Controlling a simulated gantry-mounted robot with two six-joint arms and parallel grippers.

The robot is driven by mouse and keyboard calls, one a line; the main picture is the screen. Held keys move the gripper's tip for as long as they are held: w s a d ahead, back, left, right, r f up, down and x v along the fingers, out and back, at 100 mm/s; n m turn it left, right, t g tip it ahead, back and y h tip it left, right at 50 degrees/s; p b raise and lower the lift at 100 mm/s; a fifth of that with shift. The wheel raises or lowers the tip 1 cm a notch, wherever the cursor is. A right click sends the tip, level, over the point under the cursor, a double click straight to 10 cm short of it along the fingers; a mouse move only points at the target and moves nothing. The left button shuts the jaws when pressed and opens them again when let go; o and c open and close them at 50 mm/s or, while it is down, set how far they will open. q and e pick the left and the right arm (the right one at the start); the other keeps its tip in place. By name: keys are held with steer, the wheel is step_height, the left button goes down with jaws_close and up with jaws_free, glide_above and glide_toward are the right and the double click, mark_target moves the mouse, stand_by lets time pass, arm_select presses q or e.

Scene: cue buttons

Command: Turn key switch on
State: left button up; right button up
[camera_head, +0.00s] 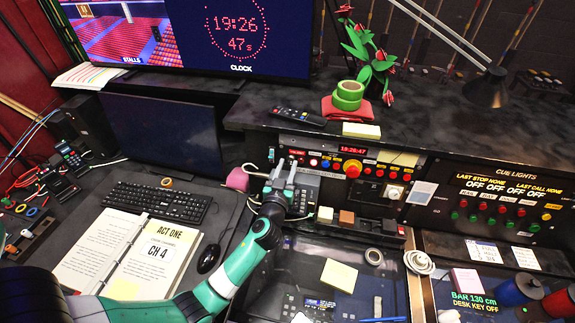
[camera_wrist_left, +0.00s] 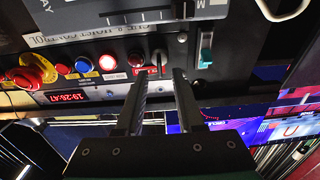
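The key switch (camera_wrist_left: 158,61) shows in the left wrist view as a small dark key set in the panel, at the end of the button row beside a red button (camera_wrist_left: 135,60). My left gripper (camera_wrist_left: 161,76) is open, with its two fingers spread on either side of the key. I cannot tell whether they touch it. In the head view my left gripper (camera_head: 286,166) is at the left end of the button panel and covers the key switch there. A display (camera_head: 470,300) reads "DESK KEY OFF". My right gripper is not in view.
A red emergency button (camera_head: 352,168) and several smaller buttons line the panel. A teal lever (camera_wrist_left: 206,50) sits beside the key in the wrist view. An open script book (camera_head: 95,250) and keyboard (camera_head: 158,202) lie on the desk.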

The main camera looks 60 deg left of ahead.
arm_select(q)
steer(key=shift+w+a, duration=0.2)
steer(key=shift+a, duration=0.1)
steer(key=shift+c, duration=0.2)
jaws_close()
